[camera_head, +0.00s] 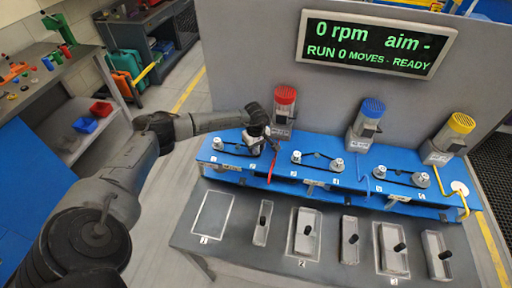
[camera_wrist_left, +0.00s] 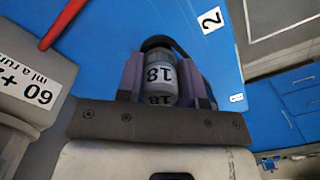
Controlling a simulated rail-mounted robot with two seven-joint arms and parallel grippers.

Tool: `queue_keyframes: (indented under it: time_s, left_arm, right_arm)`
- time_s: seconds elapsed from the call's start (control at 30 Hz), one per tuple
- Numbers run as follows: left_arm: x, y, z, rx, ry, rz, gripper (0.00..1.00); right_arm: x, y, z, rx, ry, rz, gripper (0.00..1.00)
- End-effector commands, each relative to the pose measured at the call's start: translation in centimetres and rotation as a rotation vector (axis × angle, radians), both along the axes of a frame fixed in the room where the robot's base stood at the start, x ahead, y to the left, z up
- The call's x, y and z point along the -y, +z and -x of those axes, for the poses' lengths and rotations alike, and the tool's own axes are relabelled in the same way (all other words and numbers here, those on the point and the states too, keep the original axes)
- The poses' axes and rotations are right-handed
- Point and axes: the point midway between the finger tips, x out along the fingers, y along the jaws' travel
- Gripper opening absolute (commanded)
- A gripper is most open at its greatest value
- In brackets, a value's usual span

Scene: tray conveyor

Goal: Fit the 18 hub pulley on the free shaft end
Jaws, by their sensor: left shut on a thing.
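In the wrist view a light grey pulley marked 18 (camera_wrist_left: 160,74) sits between the two purple-grey fingers of my left gripper (camera_wrist_left: 162,90), which is shut on it. A black belt (camera_wrist_left: 163,41) curves just beyond the pulley over the blue deck. In the head view my left gripper (camera_head: 258,133) is low over the left station of the blue bench (camera_head: 285,182), near the red-capped motor (camera_head: 284,104). Another pulley (camera_head: 218,143) stands to its left. The gripper hides the shaft beneath, so I cannot tell whether the pulley is on it. My right gripper is not in view.
A red lever (camera_head: 273,163) stands close to the gripper. Belted pulleys (camera_head: 297,156) stand on the middle and right stations, by blue-capped (camera_head: 370,115) and yellow-capped (camera_head: 456,128) motors. The screen (camera_head: 375,43) reads 0 rpm, READY.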

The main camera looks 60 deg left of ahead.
Motion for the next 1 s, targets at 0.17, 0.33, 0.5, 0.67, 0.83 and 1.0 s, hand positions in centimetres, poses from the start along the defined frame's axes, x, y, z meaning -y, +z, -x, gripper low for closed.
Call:
queue_keyframes:
  time_s: [0.17,0.33,0.5,0.67,0.83,1.0]
  left_arm:
    - [0.0,-0.5,0.0,0.0,0.0,0.0,0.11]
    - [0.0,-0.9,0.0,0.0,0.0,0.0,0.11]
    - [0.0,-1.4,0.0,0.0,0.0,0.0,0.11]
    - [0.0,-1.6,0.0,0.0,0.0,0.0,0.35]
    - [0.0,-1.5,0.0,0.0,0.0,0.0,0.52]
    - [0.0,-1.5,0.0,0.0,0.0,0.0,0.64]
  right_arm:
    - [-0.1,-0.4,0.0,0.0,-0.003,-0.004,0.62]
    - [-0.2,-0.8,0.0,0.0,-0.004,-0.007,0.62]
    - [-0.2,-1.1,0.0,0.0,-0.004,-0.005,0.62]
    - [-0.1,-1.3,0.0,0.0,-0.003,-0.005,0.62]
    - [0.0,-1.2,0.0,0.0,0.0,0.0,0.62]
    - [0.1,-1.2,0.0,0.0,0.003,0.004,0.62]
